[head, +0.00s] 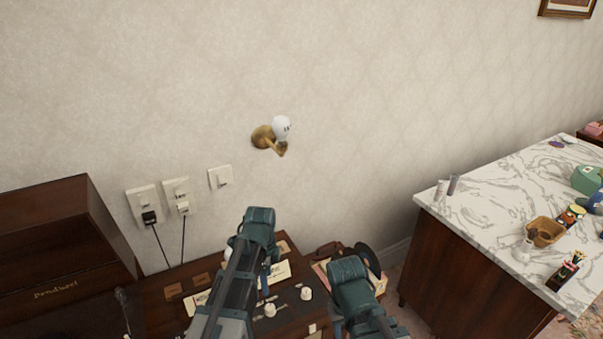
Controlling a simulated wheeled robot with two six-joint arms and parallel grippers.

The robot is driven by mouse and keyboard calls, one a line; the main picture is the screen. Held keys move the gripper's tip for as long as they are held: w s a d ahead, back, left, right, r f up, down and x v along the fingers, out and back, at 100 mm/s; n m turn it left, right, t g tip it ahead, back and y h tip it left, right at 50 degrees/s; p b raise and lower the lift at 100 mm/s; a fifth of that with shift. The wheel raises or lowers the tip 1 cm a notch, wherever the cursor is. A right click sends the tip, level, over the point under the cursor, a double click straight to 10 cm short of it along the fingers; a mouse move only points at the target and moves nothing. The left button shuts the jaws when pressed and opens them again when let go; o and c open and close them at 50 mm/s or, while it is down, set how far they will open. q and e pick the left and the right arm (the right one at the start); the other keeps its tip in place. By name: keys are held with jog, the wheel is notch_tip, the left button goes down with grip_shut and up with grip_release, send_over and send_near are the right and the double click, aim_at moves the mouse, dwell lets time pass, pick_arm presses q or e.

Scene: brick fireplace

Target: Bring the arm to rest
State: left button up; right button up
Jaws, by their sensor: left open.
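My left arm comes up from the bottom, left of centre, in front of a dark wooden cabinet. Its teal joint is uppermost. My left gripper (270,272) shows only in small part beside the arm, over the cabinet top (155,292); it is open, and I see nothing held in it. My right arm stands lower and to the right, with its teal joint over the cabinet's right end. My right gripper does not show.
A brass wall lamp (263,137) with a white bulb juts from the wall. Several switches and sockets (144,199) hold two plugs. White knobs (306,294) and cards lie on the cabinet. A marble-topped counter (480,206) stands right, a dark wooden box (60,240) left.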

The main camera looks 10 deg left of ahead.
pick_arm(q)
jog(key=s+d+n+y, duration=0.1)
jog(key=s+d+n, duration=0.9)
jog(key=s+n, duration=0.3)
jog(key=shift+s+d, duration=0.3)
jog(key=shift+s, duration=0.45)
jog(key=shift+r, duration=0.1)
